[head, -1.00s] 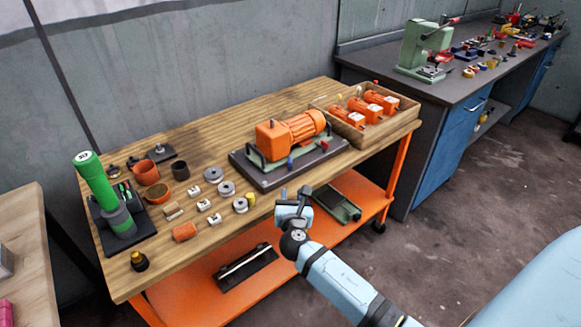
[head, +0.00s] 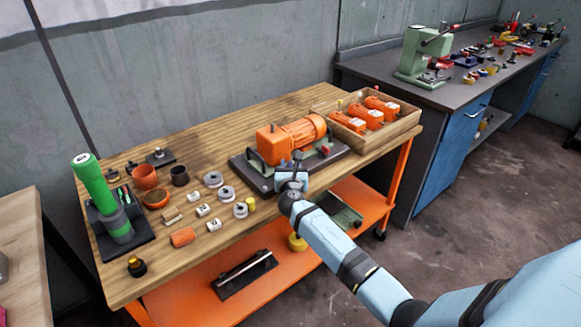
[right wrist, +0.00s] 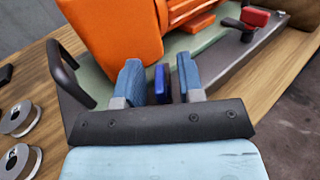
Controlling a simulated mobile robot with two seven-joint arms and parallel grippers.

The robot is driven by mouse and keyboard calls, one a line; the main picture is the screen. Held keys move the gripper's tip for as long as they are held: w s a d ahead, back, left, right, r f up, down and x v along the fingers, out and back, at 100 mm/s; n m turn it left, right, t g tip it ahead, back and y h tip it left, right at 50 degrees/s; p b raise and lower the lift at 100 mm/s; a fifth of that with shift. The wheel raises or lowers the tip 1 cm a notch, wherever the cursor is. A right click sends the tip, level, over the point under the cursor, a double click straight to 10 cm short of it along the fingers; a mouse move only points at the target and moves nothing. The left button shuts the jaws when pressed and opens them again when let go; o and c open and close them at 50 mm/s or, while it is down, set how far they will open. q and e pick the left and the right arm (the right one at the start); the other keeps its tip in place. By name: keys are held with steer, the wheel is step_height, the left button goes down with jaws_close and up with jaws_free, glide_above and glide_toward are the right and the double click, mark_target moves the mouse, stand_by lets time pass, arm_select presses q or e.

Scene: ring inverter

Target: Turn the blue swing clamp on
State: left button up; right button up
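The orange motor unit (head: 290,138) sits on a green plate on a dark base (head: 252,177) on the wooden bench. The blue swing clamp (right wrist: 159,84) stands at the front of the motor; in the head view my gripper mostly hides it. My right gripper (right wrist: 160,74) is open, with one finger on each side of the blue clamp's handle. Narrow gaps show between handle and fingers. In the head view my right gripper (head: 292,175) is at the front edge of the base. A red clamp (right wrist: 252,18) stands farther right. My left gripper is not in view.
A black bar handle (right wrist: 68,75) rises left of my fingers. Grey ring parts (head: 226,193) and orange cups (head: 145,177) lie left on the bench. A wooden crate (head: 408,124) of orange motors stands right. A green tray (head: 338,210) is on the lower shelf.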

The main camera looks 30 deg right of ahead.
steer(key=shift+w, duration=0.15)
steer(key=shift+c, duration=0.4)
jaws_close()
